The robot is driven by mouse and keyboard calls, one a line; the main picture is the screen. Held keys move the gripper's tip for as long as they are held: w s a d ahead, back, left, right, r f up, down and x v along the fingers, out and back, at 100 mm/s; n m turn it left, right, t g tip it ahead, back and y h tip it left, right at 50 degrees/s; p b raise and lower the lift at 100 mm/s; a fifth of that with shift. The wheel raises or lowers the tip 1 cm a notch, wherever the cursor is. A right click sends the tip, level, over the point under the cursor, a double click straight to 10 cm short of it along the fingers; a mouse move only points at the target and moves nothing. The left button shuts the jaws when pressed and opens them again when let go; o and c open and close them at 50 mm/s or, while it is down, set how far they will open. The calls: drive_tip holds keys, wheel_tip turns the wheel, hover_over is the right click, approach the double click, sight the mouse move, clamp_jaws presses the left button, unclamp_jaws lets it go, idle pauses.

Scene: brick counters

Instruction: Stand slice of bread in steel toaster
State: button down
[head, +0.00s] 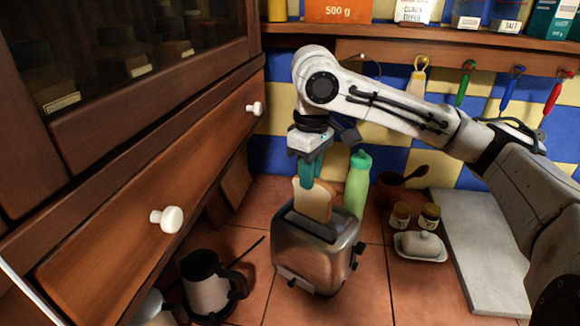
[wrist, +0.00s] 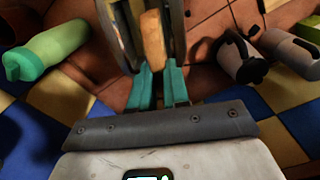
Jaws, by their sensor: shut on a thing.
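The steel toaster (head: 312,258) stands on the tiled counter, its slots facing up. The slice of bread (head: 312,203) is upright at the toaster's top, with its lower edge at or in a slot; how deep it sits is hard to tell. My gripper (head: 308,178) is above the toaster, shut on the top of the bread with its teal fingers. In the wrist view the bread (wrist: 153,40) shows edge-on beyond the teal fingertips (wrist: 158,75), with the toaster (wrist: 122,30) around it.
A green bottle (head: 357,185) stands close behind the toaster at right. Two small jars (head: 415,216), a butter dish (head: 420,246) and a brown bowl (head: 388,188) are farther right. A dark-handled jug (head: 207,284) is at front left. The wooden cabinet (head: 150,190) borders the left.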

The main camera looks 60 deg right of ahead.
sight(306, 214)
drive_tip(key=shift+w, duration=0.3)
wheel_tip(306, 214, down, 6)
drive_tip(key=b, duration=0.6)
drive_tip(key=shift+f+b, duration=0.5)
drive_tip(key=shift+f, duration=0.3)
drive_tip(key=c, duration=1)
unclamp_jaws()
wheel_tip(306, 214, up, 11)
drive_tip(key=shift+f+p, duration=0.1)
drive_tip(key=shift+p, duration=0.2)
